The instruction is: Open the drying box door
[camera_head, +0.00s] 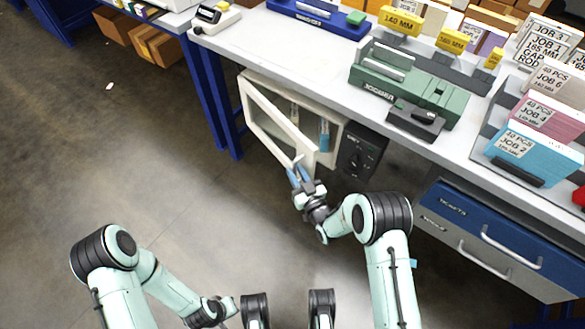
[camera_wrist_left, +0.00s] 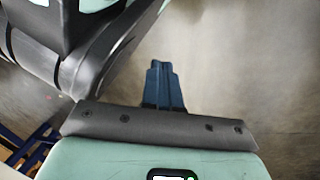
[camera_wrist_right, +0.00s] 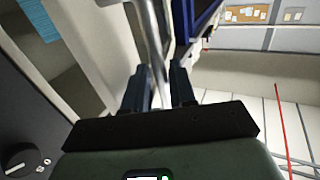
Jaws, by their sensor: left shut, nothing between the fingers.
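The drying box (camera_head: 341,124) stands under the workbench. Its white-framed door (camera_head: 268,122) is partly open, swung out at its right side, with a gap showing the inside. My right gripper (camera_head: 298,172) is at the door's free right edge. In the right wrist view the pale bar handle (camera_wrist_right: 156,60) runs between the two fingers (camera_wrist_right: 158,88), which are closed around it. My left gripper (camera_head: 232,309) is low in the head view, away from the box. In the left wrist view its fingers (camera_wrist_left: 163,85) are together and empty.
A dark control panel with a knob (camera_head: 359,152) is right of the box opening. A blue table leg (camera_head: 222,105) stands left of the box. The floor (camera_head: 180,185) in front of the door is clear.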

